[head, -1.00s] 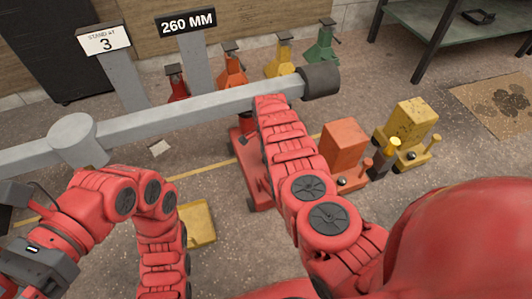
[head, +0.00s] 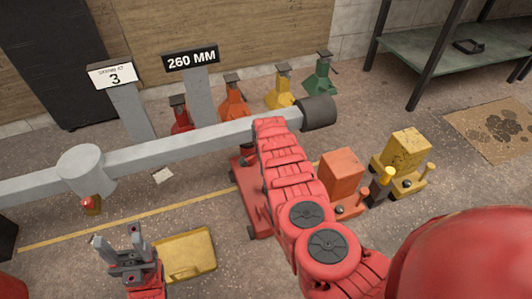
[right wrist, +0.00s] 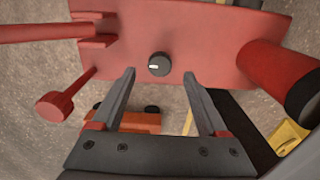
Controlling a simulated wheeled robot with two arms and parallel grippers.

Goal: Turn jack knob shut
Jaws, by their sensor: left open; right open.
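The jack knob (right wrist: 159,64) is a small round black knob with a white mark, set in the face of the red jack (right wrist: 200,30). The red jack also shows in the head view (head: 249,197), partly behind my right arm. My right gripper (right wrist: 160,74) is open in the right wrist view. Its fingertips lie on either side, just short of the knob in the picture. I cannot tell the exact depth gap. In the head view my right gripper is hidden. My left gripper (head: 115,236) is open and empty, pointing up beside a yellow tray (head: 190,258).
A grey beam (head: 170,150) crosses above the jack. Signs reading 3 (head: 113,76) and 260 MM (head: 190,59) stand behind it. Several coloured jack stands line the back. An orange block unit (head: 342,175) and a yellow one (head: 405,153) stand right of my arm.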

